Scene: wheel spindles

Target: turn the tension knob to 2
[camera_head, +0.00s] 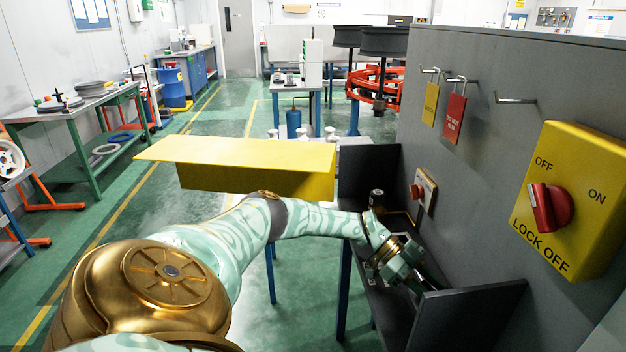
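I cannot make out a knob marked with tension numbers. A red rotary knob (550,207) is on a yellow box (590,165) marked OFF, ON and LOCK OFF, on the grey panel at the right. My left arm reaches across from the left, and its gripper (424,286) is low inside the dark open-topped tray (480,305), beside the panel. The fingers are dark, small and partly hidden by the wrist, so I cannot tell if they are open or hold anything. My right gripper is not in view.
A red button (416,191) on a pale plate sits on the grey panel (480,150) above the tray. Yellow and red tags (454,118) hang from hooks above. A yellow-topped table or box (240,160) stands beyond my arm.

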